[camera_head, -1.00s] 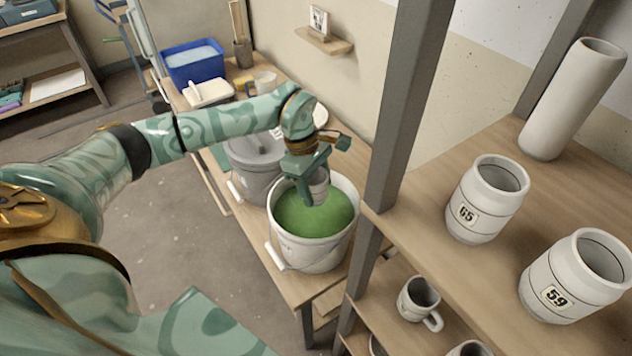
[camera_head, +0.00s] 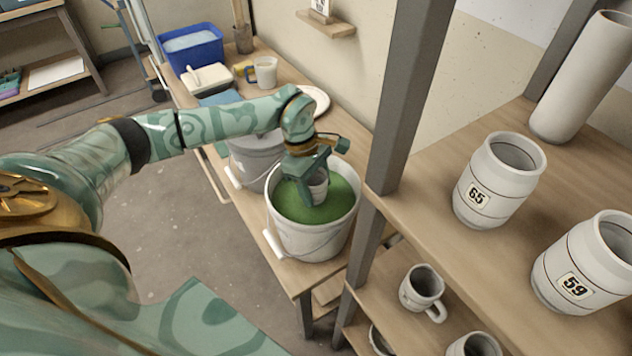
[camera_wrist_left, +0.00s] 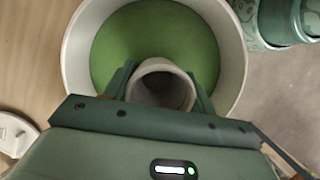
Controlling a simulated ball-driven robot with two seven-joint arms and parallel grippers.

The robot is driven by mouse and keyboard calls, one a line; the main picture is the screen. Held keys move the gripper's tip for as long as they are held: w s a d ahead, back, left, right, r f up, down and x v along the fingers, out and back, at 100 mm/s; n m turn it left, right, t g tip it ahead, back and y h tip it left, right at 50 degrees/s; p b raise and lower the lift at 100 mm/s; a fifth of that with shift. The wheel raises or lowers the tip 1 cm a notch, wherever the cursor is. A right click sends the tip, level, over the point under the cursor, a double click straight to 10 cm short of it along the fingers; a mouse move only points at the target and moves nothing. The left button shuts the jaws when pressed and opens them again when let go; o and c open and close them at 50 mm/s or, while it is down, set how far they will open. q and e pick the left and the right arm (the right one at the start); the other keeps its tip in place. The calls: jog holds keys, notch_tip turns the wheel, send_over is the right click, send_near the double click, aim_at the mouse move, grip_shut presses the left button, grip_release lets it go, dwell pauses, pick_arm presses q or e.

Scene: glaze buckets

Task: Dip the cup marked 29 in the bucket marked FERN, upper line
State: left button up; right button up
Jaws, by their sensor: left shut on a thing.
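The white bucket (camera_head: 309,240) holds green glaze (camera_head: 345,190) and stands on the wooden bench; I cannot read its marking. My left gripper (camera_head: 314,185) is shut on a small grey-white cup (camera_head: 319,187) over the glaze, inside the bucket's rim. In the left wrist view the cup (camera_wrist_left: 162,82) sits between the fingers of my left gripper (camera_wrist_left: 160,88), mouth towards the camera, with green glaze (camera_wrist_left: 150,40) around it. Its number is hidden, and I cannot tell whether its base touches the glaze. My right gripper is not in view.
A grey bucket (camera_head: 255,160) stands just behind the white one. A shelf post (camera_head: 408,100) rises close on the right. Jars marked 65 (camera_head: 498,180) and 59 (camera_head: 590,265) stand on the shelf, with a mug (camera_head: 421,287) below. A blue tub (camera_head: 192,48) is at the back.

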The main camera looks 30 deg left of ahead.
pick_arm(q)
jog(key=shift+f+b, duration=1.35)
jog(key=shift+f, duration=1.5)
dwell(0.5)
notch_tip(320, 180, up, 7)
jog(key=p, duration=0.5)
jog(key=shift+r, duration=0.2)
jog(key=shift+f, duration=0.1)
dwell(1.4)
